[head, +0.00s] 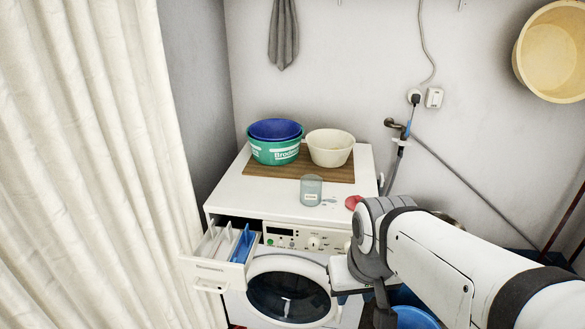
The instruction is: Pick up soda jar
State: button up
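A greyish translucent jar (311,191) with a small white label stands upright near the front edge of the washing machine's white top (240,190); I take it to be the soda jar. A small red round thing (353,202), perhaps its lid, lies to its right. My arm comes in from the lower right, in front of the machine. My gripper (381,312) seems to be at the arm's lower end, below and to the right of the jar and apart from it. Its fingers are not clear, so I cannot tell whether it is open.
A green tub (273,151) with a blue basin (276,129) in it and a cream bowl (330,149) stand on a brown board (300,171) behind the jar. The detergent drawer (217,272) is pulled out. A curtain (85,150) hangs left; a tap (396,127) is on the wall.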

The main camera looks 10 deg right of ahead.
aim_at(311, 185)
jog(key=u, duration=0.05)
jog(key=i, duration=1)
jog(key=u, duration=0.4)
jog(key=k, duration=0.65)
jog(key=z, duration=0.35)
